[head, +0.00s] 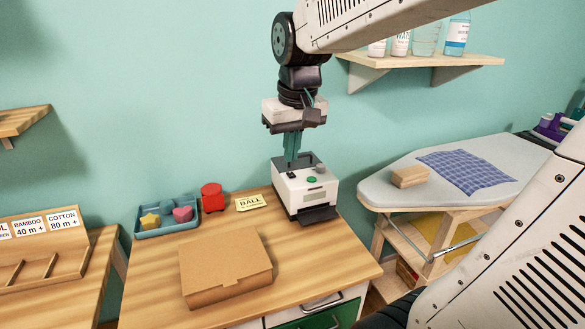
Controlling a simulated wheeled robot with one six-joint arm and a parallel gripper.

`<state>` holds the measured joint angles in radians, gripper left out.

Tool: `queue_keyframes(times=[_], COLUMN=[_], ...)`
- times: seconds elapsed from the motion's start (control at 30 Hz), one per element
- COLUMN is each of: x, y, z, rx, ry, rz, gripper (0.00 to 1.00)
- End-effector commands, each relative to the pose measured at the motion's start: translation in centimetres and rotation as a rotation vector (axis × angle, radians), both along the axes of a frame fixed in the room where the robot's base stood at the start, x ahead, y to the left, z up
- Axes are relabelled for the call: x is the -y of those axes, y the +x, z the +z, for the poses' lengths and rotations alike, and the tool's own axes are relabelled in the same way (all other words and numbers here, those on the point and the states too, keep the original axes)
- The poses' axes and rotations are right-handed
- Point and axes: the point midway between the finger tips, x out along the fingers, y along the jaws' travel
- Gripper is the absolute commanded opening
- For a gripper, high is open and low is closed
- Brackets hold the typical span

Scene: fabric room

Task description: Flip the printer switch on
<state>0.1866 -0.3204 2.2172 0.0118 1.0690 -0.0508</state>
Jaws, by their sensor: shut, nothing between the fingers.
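The printer (309,196) is a small white box with a dark top and a dark tray at its front. It stands at the back right of the wooden table. A green button shows on its upper front, and a small dark part sits on its top. Which of these is the switch I cannot tell for sure. My gripper (292,160) points down with its teal fingers shut and empty. The fingertips are at the left part of the printer's top; whether they touch it I cannot tell. They hide part of the top.
A closed cardboard box (225,266) lies on the table (150,290). A blue tray (152,232) with small shapes, a red container (213,197) and a yellow "BALL" card (251,202) are left of the printer. An ironing board (400,198) stands to the right, below a wall shelf (440,61).

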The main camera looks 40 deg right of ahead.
Motion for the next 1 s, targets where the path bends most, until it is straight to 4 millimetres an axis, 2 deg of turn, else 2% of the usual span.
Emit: queue_keyframes(times=[0.03, 0.1, 0.2, 0.3, 0.4, 0.57, 0.87, 1.0], x=[1.7, 4.0, 7.2, 9.9, 11.6, 12.7, 12.7, 12.7], y=[2.7, 6.1, 10.1, 13.0, 14.8, 15.8, 15.9, 16.0], z=[-0.3, -0.6, -1.5, -2.5, -3.2, -3.7, -3.7, -4.5], rx=[0.001, 0.014, 0.030, 0.044, 0.053, 0.059, 0.059, 0.056], ry=[0.000, -0.002, -0.006, -0.010, -0.012, -0.015, -0.015, -0.014], rz=[-0.026, -0.054, -0.089, -0.116, -0.132, -0.139, -0.139, -0.139], gripper=[0.00, 0.00, 0.00, 0.00, 0.00, 0.00, 0.00, 0.00])
